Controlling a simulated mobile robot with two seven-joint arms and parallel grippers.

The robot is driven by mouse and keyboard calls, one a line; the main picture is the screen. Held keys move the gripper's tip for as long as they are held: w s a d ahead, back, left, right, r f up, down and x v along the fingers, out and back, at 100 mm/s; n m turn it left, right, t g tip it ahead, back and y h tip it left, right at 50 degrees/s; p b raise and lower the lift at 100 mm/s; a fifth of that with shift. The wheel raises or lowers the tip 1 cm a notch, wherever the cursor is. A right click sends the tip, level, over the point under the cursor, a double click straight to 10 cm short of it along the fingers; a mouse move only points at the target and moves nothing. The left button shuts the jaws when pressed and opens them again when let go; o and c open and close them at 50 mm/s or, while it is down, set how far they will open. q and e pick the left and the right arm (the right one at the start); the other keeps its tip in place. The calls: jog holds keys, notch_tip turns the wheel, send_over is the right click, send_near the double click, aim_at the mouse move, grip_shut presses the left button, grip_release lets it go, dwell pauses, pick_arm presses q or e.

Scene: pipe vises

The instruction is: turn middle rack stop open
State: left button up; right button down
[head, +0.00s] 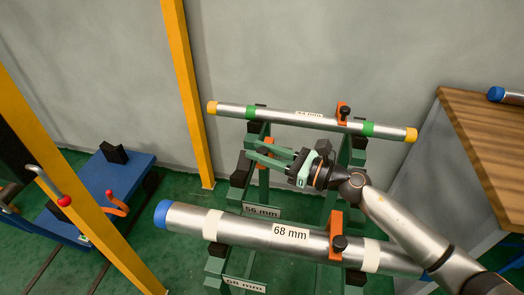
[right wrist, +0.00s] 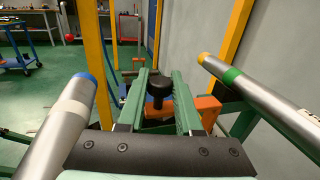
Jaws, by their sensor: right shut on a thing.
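The middle rack, labelled 56 mm (head: 262,211), carries no pipe. Its orange stop (right wrist: 208,108) has a black knob (right wrist: 158,88), seen in the right wrist view between my green fingers. In the head view the stop is mostly hidden by my right gripper (head: 252,151), which reaches in from the right with its fingers pointing left. It also shows in the right wrist view (right wrist: 159,80), shut on the stop's knob. My left gripper is not in view.
A 68 mm pipe (head: 190,218) with blue ends lies in front, and a thinner pipe (head: 280,117) with yellow ends lies behind. Each has an orange stop beside it. A yellow post (head: 187,90), a blue cart (head: 98,190) and a wooden bench (head: 480,130) stand around.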

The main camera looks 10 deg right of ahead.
aim_at(269, 138)
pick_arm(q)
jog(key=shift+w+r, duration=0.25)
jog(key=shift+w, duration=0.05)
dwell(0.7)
